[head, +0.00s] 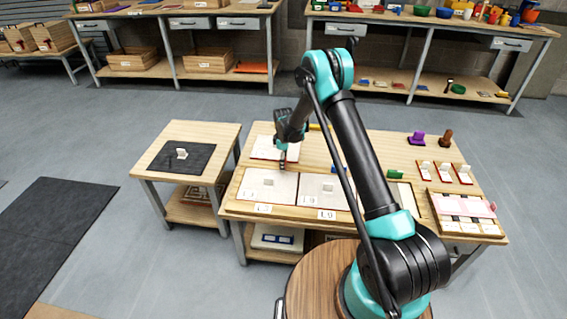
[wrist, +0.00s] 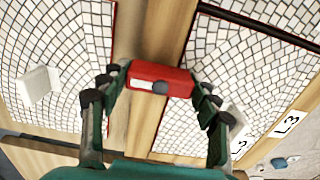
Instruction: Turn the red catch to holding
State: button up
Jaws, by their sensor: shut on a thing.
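The red catch (wrist: 172,76) is a small red block with a white strip and a grey round spot on its near face. It sits on the wooden strip (wrist: 157,120) between two mosaic panels in the wrist view. My gripper (wrist: 157,86) has its dark fingers on either side of the catch and is shut on it. In the head view my gripper (head: 283,163) is low over the table, between the back panel (head: 262,152) and the front left panel (head: 256,199); the catch is too small there to tell. I cannot tell which setting the catch is at.
A second front panel (head: 315,196) lies to the right. White handles stand on the panels, one (wrist: 38,86) at left in the wrist view. Right on the table are a pink-topped tray (head: 466,207), a purple item (head: 417,138) and a brown stamp-like item (head: 446,137). A side table (head: 205,131) stands left.

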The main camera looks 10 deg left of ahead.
jog(key=o, duration=1.2)
jog(key=shift+c, duration=0.2)
jog(key=shift+r, duration=0.1)
notch_tip(320, 180, up, 12)
